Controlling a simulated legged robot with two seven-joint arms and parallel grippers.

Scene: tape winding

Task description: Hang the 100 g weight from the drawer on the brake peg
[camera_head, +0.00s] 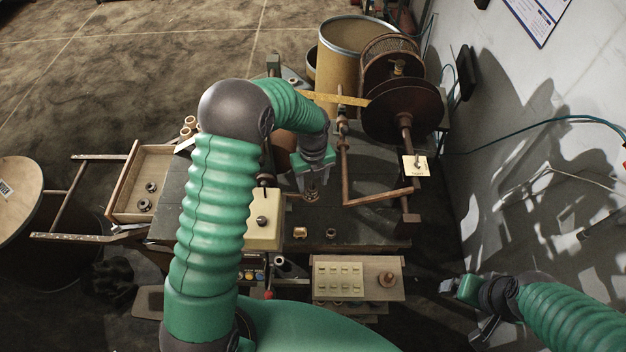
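An open wooden drawer (119,198) sticks out at the left of the bench and holds two small dark ringed weights, one (151,187) behind the other (144,204). Their markings are too small to read. My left gripper (313,184) points down over the middle of the bench, its fingers apart. I cannot pick out the brake peg with certainty. My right gripper (464,302) is at the lower right, clear of the bench; its finger opening is unclear.
The winding machine has a large dark disc (402,108) and a brown crank frame (376,199) at the right of the bench. A cream box (263,233) stands beside my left arm. A panel (339,281) sits at the front. The wall is at the right.

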